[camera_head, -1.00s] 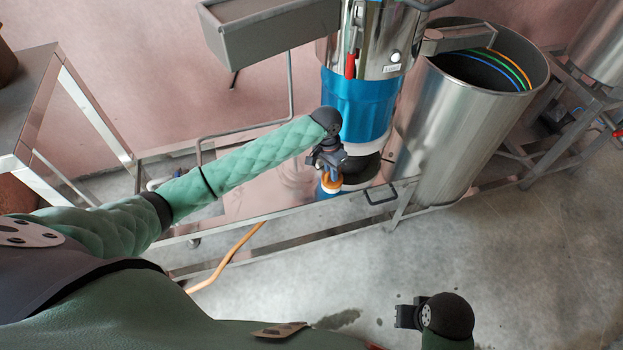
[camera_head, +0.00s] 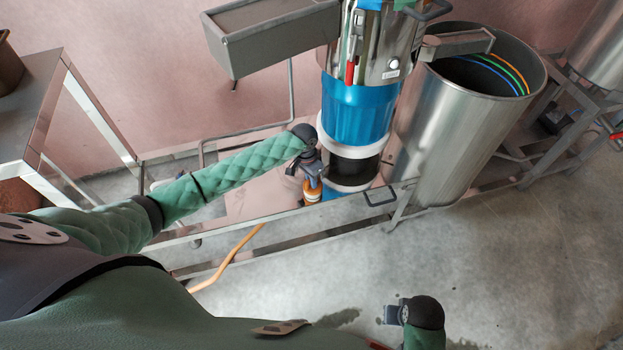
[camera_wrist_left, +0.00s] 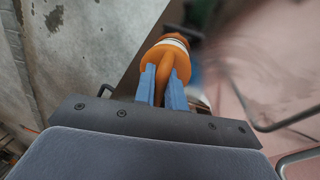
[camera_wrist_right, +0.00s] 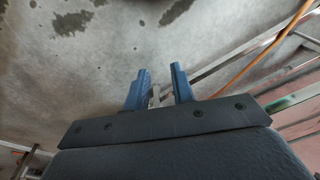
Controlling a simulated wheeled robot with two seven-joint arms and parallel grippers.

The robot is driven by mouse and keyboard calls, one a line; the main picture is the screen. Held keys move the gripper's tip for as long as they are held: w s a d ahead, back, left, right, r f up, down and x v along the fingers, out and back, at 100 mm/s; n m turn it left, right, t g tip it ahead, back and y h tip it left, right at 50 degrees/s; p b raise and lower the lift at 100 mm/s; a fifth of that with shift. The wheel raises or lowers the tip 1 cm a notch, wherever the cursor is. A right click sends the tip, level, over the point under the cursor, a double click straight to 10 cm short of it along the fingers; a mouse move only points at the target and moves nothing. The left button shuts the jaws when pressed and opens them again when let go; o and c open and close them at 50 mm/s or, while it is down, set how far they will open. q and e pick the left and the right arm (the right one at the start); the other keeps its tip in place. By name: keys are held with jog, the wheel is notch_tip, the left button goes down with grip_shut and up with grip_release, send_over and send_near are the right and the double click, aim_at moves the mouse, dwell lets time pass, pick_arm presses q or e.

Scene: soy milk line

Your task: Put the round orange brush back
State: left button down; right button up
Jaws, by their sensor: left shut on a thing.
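The round orange brush (camera_wrist_left: 165,60) is between the blue fingers of my left gripper (camera_wrist_left: 163,90), with a white band around its far part. The fingers are shut on its orange handle. Whether the brush touches anything below is hidden. My right gripper (camera_wrist_right: 160,88) has its fingers apart with nothing between them. In the head view the right gripper (camera_head: 390,314) is low, over bare floor.
A steel frame with a low rail (camera_head: 280,227) runs in front of the machine. A large steel drum (camera_head: 450,140) stands to the right, and a grey trough (camera_head: 275,45) overhangs above. A steel table (camera_head: 30,95) is at left.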

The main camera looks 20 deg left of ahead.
pick_arm(q)
jog(key=shift+f, duration=0.15)
jog(key=c, duration=1.5)
grip_release()
jog(key=shift+o, duration=0.2)
